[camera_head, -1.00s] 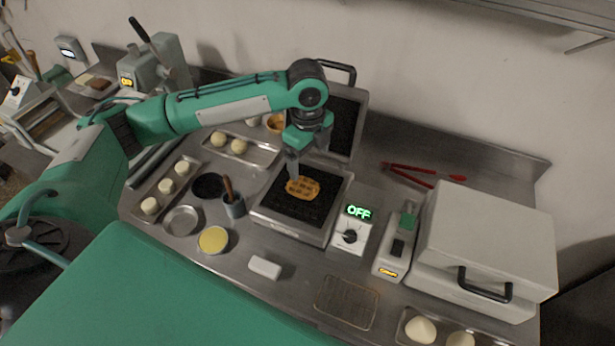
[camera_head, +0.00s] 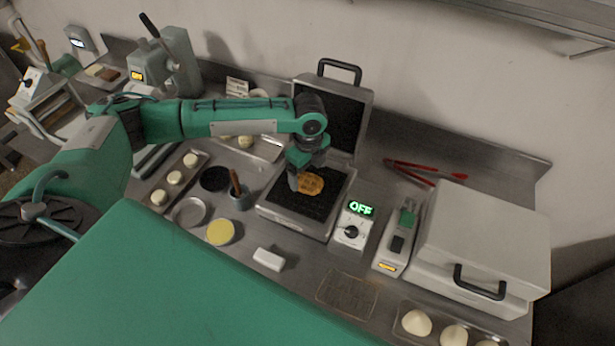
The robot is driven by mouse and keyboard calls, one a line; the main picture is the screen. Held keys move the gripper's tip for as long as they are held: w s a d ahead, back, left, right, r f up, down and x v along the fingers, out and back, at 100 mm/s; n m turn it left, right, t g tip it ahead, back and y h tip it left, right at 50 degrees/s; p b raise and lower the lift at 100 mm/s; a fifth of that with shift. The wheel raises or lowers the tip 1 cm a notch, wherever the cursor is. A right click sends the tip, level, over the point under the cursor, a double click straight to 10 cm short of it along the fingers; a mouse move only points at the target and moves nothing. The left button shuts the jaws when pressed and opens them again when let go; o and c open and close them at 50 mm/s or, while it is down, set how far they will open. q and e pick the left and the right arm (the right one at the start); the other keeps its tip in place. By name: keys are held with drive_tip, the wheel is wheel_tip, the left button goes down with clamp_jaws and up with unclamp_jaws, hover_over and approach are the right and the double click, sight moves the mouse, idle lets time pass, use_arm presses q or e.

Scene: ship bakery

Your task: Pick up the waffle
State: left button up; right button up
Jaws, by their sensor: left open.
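The waffle (camera_head: 311,184) is golden brown and lies on the dark lower plate of the open waffle iron (camera_head: 290,226). My left gripper (camera_head: 294,186) points down at the waffle's left edge, over the plate. It is open, with the waffle not clearly between its fingers; the fingertips are small and partly hidden by the gripper itself. I cannot tell whether they touch the waffle. My right gripper does not show.
The raised iron lid (camera_head: 349,105) stands behind my left arm. An OFF control box (camera_head: 351,230) and a closed white-lidded appliance (camera_head: 487,235) are to the right. A cup with a brown handle (camera_head: 240,198) is left. A wire rack (camera_head: 347,293) lies empty in front.

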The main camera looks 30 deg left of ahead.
sight(307, 181)
use_arm(q)
drive_tip(key=shift+a+f+p, duration=0.1)
drive_tip(key=shift+f+p, duration=0.5)
drive_tip(key=shift+f, duration=1.15)
drive_tip(key=c, duration=1.1)
drive_tip(key=shift+r, duration=0.1)
